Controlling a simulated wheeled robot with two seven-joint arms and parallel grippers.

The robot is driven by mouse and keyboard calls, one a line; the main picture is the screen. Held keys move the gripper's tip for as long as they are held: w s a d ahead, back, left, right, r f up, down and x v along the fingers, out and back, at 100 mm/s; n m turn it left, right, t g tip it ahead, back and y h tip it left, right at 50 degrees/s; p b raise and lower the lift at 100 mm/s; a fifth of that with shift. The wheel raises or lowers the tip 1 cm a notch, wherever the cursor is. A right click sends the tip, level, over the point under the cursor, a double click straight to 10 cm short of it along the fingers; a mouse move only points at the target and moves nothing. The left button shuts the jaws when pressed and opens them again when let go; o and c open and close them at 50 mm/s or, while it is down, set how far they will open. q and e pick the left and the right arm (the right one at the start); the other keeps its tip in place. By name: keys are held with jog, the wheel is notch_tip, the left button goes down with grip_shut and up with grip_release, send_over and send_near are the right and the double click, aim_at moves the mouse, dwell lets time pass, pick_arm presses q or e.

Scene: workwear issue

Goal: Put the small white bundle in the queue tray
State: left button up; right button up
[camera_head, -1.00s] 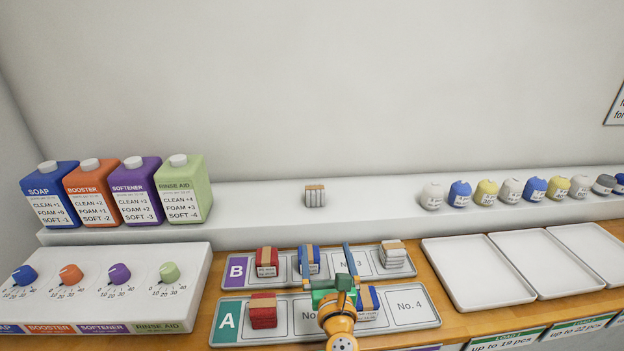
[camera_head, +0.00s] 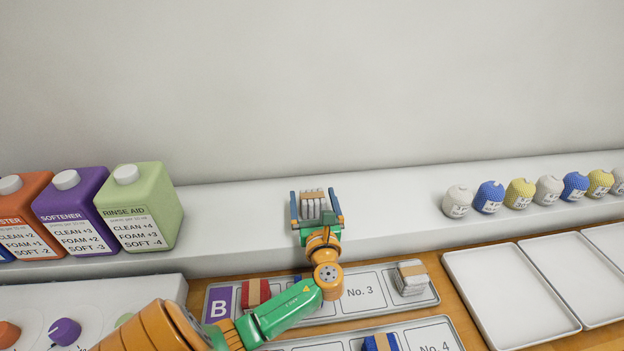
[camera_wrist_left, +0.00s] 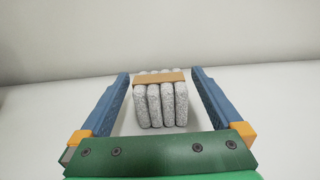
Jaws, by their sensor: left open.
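The small white bundle (camera_head: 312,206), grey-white rolls with a tan band, stands on the white shelf. In the left wrist view the bundle (camera_wrist_left: 160,106) is between the two blue fingers, with a gap on each side. My left gripper (camera_head: 315,194) is open around it, its arm reaching over the trays. My right gripper is not in view. No tray I can see is labelled as a queue. The tray marked B (camera_head: 432,297) holds a red bundle (camera_head: 256,292) and a white bundle (camera_head: 410,278); a blue one is mostly hidden behind my arm.
A second numbered tray (camera_head: 458,326) with a blue bundle (camera_head: 380,342) lies nearer. Empty white trays (camera_head: 510,290) are at the right. Detergent bottles (camera_head: 140,208) stand left on the shelf (camera_head: 390,205), several small yarn-like balls (camera_head: 488,196) right.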

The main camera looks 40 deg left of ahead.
aim_at(311, 189)
pick_arm(q)
jog(key=x, duration=0.3)
jog(key=shift+a, duration=0.15)
jog(key=shift+w+a+f, duration=0.2)
jog(key=shift+w+a, duration=0.05)
jog(key=shift+a, duration=0.05)
jog(key=shift+s+d+r, duration=0.1)
jog(key=shift+d+r, duration=0.05)
jog(key=c, duration=1.5)
jog(key=shift+r, duration=0.15)
notch_tip(311, 189, up, 2)
jog(key=shift+r, duration=0.25)
jog(key=s+d+r, duration=0.1)
jog(key=r, duration=0.1)
jog(key=s+d+r+p, duration=0.1)
jog(key=r, duration=0.1)
jog(key=s+d+r+p, duration=0.1)
jog(key=r, duration=0.2)
jog(key=shift+s+d, duration=0.3)
jog(key=s+d+r, duration=0.3)
jog(key=s+d, duration=0.3)
jog(key=s+d+f+m+t+h, duration=0.2)
jog(key=d, duration=0.5)
jog(key=s+d+f+m+t+h, duration=0.2)
jog(key=s+d+h, duration=0.1)
jog(key=d, duration=0.4)
jog(key=shift+s+f, duration=0.2)
jog(key=shift+f, duration=0.1)
jog(key=shift+d+m, duration=0.15)
jog(key=shift+m, duration=0.15)
